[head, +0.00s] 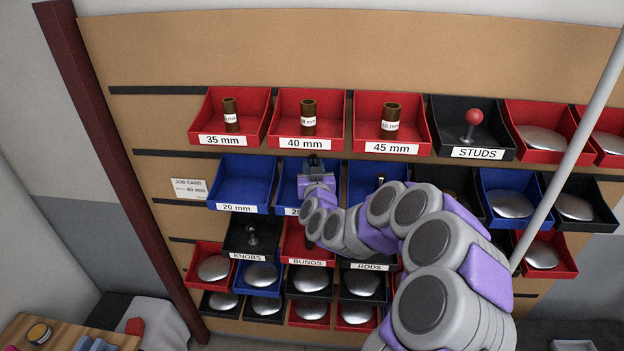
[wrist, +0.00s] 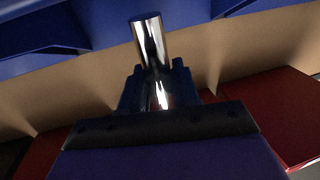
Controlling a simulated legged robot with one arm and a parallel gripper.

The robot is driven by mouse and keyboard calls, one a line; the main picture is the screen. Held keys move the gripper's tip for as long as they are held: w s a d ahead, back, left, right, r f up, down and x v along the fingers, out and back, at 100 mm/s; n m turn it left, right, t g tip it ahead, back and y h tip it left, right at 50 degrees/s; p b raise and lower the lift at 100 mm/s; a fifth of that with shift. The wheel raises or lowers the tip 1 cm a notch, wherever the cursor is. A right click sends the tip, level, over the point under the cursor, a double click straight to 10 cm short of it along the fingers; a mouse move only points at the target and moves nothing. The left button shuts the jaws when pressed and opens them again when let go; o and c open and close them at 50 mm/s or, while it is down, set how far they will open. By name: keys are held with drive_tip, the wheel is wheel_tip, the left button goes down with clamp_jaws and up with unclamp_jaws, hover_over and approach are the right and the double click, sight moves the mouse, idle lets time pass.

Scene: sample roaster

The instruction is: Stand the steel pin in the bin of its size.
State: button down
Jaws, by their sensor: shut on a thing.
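My gripper (head: 315,163) is in front of the middle blue bin (head: 289,172), just below the red 40 mm bin. In the wrist view my gripper (wrist: 158,88) is shut on a shiny steel pin (wrist: 150,38), which sticks out past the fingertips. The middle blue bin's label is mostly covered by my arm; only a "2" start shows. The blue 20 mm bin (head: 240,170) is to its left and looks empty. A third blue bin (head: 358,172) to its right has a small shiny upright thing (head: 381,181) in it, partly hidden by my arm.
Red bins labelled 35 mm (head: 259,103), 40 mm (head: 334,105) and 45 mm (head: 415,108) each hold a brown tube. A black STUDS bin (head: 500,135) holds a red-topped piece. A job card (head: 189,189) ends in "40 mm". A grey pole (head: 575,150) slants at right.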

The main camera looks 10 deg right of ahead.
drive_tip(key=shift+f, duration=0.3)
drive_tip(key=a+f, duration=0.2)
drive_tip(key=f, duration=0.1)
drive_tip(key=shift+f+p, duration=0.2)
drive_tip(key=shift+p, duration=0.15)
drive_tip(key=shift+w+a+f, duration=0.1)
drive_tip(key=shift+w+f, duration=0.05)
drive_tip(key=shift+f, duration=0.05)
drive_tip(key=shift+d, duration=0.85)
drive_tip(key=c, duration=1.1)
unclamp_jaws()
drive_tip(key=shift+d+f, duration=0.1)
drive_tip(key=shift+f, duration=0.05)
drive_tip(key=shift+o, duration=1.3)
drive_tip(key=shift+a, duration=0.75)
drive_tip(key=shift+d, duration=0.1)
